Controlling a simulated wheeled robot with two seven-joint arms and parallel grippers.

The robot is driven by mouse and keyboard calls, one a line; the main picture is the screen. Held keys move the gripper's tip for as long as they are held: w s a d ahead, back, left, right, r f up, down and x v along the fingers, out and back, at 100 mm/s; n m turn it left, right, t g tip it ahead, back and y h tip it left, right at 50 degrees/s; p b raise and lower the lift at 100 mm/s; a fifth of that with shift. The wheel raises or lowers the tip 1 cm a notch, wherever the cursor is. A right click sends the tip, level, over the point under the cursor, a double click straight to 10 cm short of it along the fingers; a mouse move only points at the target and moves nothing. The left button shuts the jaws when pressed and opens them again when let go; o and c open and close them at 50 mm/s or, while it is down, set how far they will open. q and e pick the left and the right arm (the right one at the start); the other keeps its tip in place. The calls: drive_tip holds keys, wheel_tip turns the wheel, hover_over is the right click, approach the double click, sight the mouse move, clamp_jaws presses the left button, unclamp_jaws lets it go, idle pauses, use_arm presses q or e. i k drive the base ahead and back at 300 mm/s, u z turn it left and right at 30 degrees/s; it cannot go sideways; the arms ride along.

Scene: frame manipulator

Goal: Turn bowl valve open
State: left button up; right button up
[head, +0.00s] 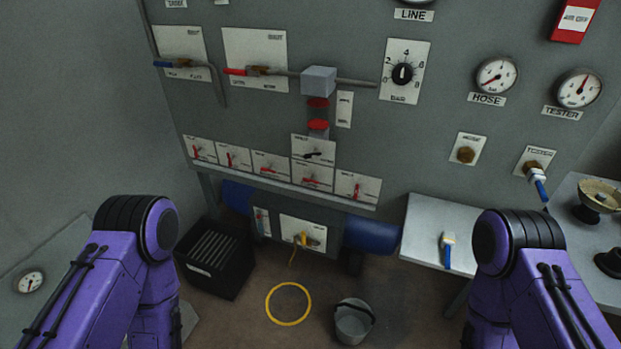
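The grey panel (290,115) carries several valves, and their small labels are too blurred for me to tell which one is the bowl valve. A blue-handled valve (170,64) is at the upper left, its handle lying level. A red-handled valve (245,71) is to its right, its handle also level, on a pipe leading to a grey block (318,81). Small valves with red levers, such as one at the left end (198,151), line the panel's lower edge. One valve above that row has a black lever (312,154). Both grippers are out of view; only my purple arms show.
Below the panel are a black crate (215,258), a blue tank (370,234), a yellow hose ring (288,303) and a bucket (353,321). A grey table (420,235) stands at right. Gauges (497,76) and a knob (402,74) are on the panel.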

sight(313, 154)
drive_tip(key=z, duration=1.55)
drive_tip(key=i, duration=0.8)
drive_tip(key=u, duration=1.6)
